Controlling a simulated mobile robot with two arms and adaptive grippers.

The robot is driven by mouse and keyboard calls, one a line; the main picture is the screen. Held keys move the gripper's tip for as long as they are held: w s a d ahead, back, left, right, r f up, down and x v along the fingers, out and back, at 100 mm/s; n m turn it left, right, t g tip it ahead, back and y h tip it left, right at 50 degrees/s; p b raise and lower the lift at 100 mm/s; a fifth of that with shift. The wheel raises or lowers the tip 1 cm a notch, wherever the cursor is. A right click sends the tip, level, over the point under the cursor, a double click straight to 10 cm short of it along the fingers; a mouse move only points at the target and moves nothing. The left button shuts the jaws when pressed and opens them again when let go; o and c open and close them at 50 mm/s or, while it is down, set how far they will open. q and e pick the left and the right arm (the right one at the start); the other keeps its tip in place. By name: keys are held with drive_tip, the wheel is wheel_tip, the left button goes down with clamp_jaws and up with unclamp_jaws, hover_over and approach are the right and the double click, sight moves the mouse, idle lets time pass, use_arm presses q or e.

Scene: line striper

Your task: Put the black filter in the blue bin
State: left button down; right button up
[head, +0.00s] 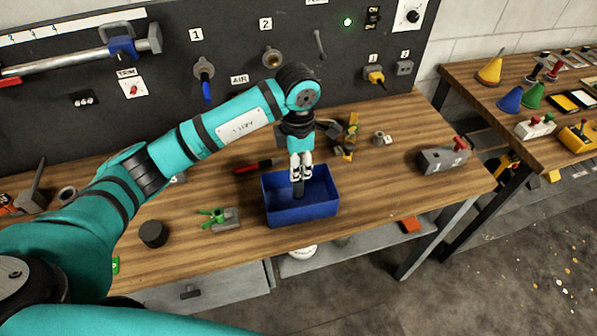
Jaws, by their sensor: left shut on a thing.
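The blue bin (301,212) stands open on the wooden bench near its front edge. My left gripper (299,178) points straight down over the bin. It is shut on a slim dark piece, which looks like the black filter (298,190). The filter hangs upright within the bin's opening, near its middle. I cannot tell whether its lower end touches the bin floor. My right gripper is not in view.
A black round puck (153,235) and a green-handled valve (218,217) are left of the bin. A red-handled tool (253,167) lies behind it. A grey box (442,160) stands at the right. The bench (375,185) is clear between bin and box.

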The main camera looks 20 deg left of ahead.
sight(298, 183)
use_arm(q)
drive_tip(key=f, duration=0.2)
drive_tip(key=f+p, duration=0.1)
drive_tip(key=shift+w+f, duration=0.25)
drive_tip(key=shift+f, duration=0.1)
drive_tip(key=shift+s+f, duration=0.1)
drive_tip(key=shift+f, duration=0.05)
drive_tip(key=c, duration=1.6)
unclamp_jaws()
drive_tip(key=o, duration=0.4)
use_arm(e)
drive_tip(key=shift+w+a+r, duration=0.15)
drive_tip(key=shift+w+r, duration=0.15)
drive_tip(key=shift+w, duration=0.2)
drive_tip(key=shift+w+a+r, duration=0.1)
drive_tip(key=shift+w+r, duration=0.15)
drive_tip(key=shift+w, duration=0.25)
